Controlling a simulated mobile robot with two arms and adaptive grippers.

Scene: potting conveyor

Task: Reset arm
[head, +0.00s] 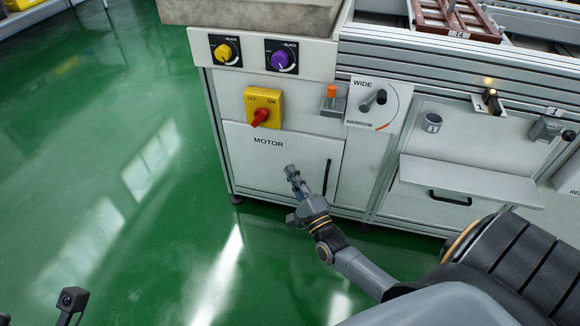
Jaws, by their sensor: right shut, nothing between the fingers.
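My right arm comes in from the lower right. Its gripper (293,174) is shut and empty, in front of the white cabinet door marked MOTOR (268,160). I cannot tell whether it touches the door. My left gripper (72,300) shows only in part at the bottom left corner, over the green floor; whether it is open or shut is unclear.
The cabinet front carries a yellow knob (224,51), a purple knob (281,60), a red rotary switch on a yellow plate (261,115), an orange button (332,91) and a WIDE/NARROW lever (375,100). A shelf (470,181) juts out at right. Green floor (110,170) at left is clear.

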